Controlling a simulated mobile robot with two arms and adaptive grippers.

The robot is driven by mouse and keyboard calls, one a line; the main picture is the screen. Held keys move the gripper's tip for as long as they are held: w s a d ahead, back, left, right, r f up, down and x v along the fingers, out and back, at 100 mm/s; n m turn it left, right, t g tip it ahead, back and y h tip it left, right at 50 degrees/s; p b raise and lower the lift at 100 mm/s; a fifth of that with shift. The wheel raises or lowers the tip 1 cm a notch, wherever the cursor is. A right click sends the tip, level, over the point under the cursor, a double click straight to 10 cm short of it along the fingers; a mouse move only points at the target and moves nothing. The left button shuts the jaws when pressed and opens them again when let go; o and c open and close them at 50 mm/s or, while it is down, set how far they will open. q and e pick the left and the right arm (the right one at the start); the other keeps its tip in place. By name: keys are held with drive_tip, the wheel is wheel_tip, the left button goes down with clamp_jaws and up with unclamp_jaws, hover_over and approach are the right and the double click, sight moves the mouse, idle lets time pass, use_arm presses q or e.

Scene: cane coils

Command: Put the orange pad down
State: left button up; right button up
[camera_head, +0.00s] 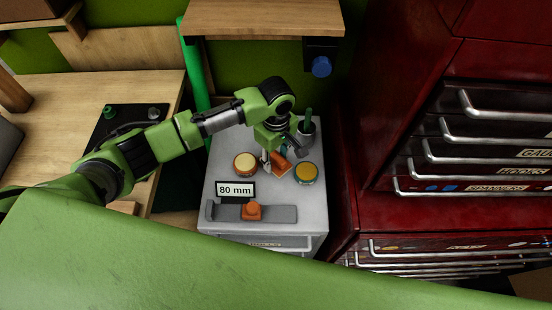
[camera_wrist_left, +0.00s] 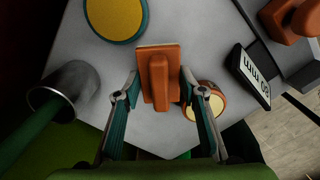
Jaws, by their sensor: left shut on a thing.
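The orange pad (camera_head: 282,165), a rectangular block with a raised grip, is over the grey cabinet top (camera_head: 225,193), between two round tins. It also shows in the left wrist view (camera_wrist_left: 159,63). My left gripper (camera_head: 271,157) is shut on the pad's raised grip, with one finger on each side in the left wrist view (camera_wrist_left: 160,84). The pad looks tilted in the head view. I cannot tell whether it touches the top. My right gripper is in neither view.
A cream-topped orange tin (camera_head: 245,163) is left of the pad and a yellow-topped tin (camera_head: 306,173) is right. A metal cup (camera_head: 306,134) stands behind. An "80 mm" sign (camera_head: 235,190) and a grey bar with an orange block (camera_head: 252,211) are in front. Red drawers (camera_head: 440,210) rise at right.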

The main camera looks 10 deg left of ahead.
sight(276, 156)
use_arm(q)
drive_tip(key=shift+f, duration=0.45)
drive_tip(key=o, duration=1.2)
drive_tip(key=shift+f, duration=0.1)
wheel_tip(276, 156, up, 12)
drive_tip(key=shift+r, duration=0.15)
